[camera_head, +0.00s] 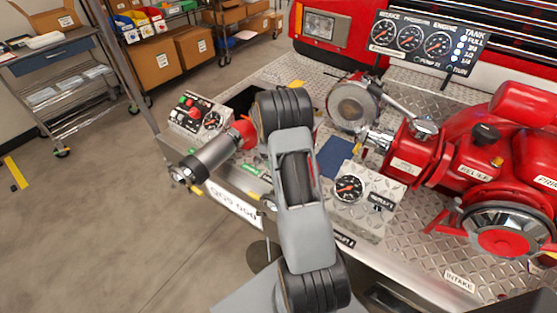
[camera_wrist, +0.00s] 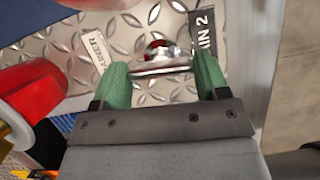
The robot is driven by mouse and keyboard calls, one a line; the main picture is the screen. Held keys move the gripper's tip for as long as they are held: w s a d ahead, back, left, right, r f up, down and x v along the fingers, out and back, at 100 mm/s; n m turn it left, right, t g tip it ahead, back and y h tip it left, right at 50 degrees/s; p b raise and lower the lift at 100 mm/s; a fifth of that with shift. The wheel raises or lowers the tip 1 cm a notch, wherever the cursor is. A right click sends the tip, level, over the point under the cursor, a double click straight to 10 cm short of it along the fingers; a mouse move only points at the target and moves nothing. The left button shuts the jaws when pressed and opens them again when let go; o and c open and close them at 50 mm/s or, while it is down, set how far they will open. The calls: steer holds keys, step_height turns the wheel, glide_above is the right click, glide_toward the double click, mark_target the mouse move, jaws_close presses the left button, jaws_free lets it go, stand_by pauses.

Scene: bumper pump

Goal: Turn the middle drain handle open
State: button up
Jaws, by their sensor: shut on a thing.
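In the wrist view my gripper (camera_wrist: 161,68) has its two green fingers on either side of a small drain handle (camera_wrist: 162,54). The handle has a shiny metal bar spanning the gap between the fingers and some red on it. My gripper is shut on this handle, just above the diamond-plate panel (camera_wrist: 125,35). A dark label ending in "IN 2" (camera_wrist: 203,32) is to the right of the handle, and a pale label (camera_wrist: 96,50) is to the left. In the head view my own arm hides the gripper and this handle.
A red and yellow fitting (camera_wrist: 30,95) is close on the left in the wrist view. In the head view a red pump (camera_head: 455,150) fills the right, and a gauge panel (camera_head: 352,190) is right of my arm. The grey floor (camera_head: 110,230) at left is clear.

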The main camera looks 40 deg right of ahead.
steer(key=shift+n+h, duration=0.3)
steer(key=shift+n, duration=0.3)
steer(key=o, duration=0.9)
steer(key=shift+o, duration=0.2)
steer(key=v, duration=1.4)
steer(key=shift+s, duration=0.1)
